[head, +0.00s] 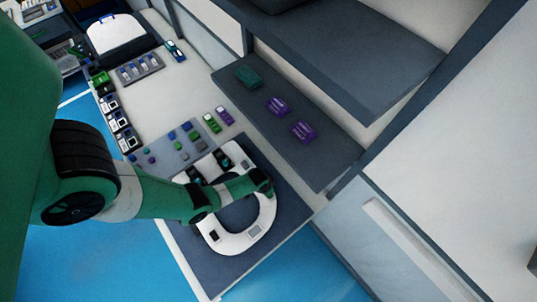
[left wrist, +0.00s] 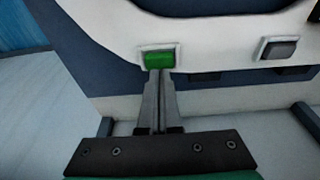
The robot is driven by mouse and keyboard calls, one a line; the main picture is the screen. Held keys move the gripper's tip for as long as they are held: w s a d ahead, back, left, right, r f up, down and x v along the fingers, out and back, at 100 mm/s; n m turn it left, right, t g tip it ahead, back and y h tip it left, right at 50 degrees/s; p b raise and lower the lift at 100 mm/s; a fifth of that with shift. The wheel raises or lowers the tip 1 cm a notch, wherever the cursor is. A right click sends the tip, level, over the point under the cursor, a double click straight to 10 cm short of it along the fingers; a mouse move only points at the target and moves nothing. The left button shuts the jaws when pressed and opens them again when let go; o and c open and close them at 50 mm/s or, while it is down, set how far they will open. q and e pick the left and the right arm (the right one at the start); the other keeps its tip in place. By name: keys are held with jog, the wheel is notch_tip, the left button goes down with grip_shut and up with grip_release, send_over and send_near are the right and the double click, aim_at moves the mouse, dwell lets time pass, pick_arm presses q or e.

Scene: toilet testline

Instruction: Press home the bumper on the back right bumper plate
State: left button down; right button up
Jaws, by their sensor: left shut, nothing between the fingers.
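A white toilet seat (head: 232,243) lies on a dark mat (head: 290,205) in the head view. In the left wrist view, a green bumper (left wrist: 160,60) sits in a pale-framed plate on the white seat. A grey bumper or plate (left wrist: 281,48) shows farther right on it. My left gripper (left wrist: 158,76) is shut and empty, its fingertips at the lower edge of the green bumper. I cannot tell whether they touch it or how deep it sits. In the head view my left gripper (head: 267,186) is over the seat's right side and hides part of it. My right gripper is not in view.
A grey board (head: 170,158) with several small coloured parts lies beyond the seat. Purple parts (head: 303,131) and a green box (head: 247,76) rest on a dark shelf to the right. Small bins (head: 117,120) line the bench's left edge.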

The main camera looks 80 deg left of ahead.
pick_arm(q)
jog(key=shift+f+b, duration=1)
jog(key=shift+f, duration=0.05)
dwell(0.4)
jog(key=shift+r, duration=0.1)
dwell(0.4)
notch_tip(320, 180, up, 8)
jog(key=p, duration=0.8)
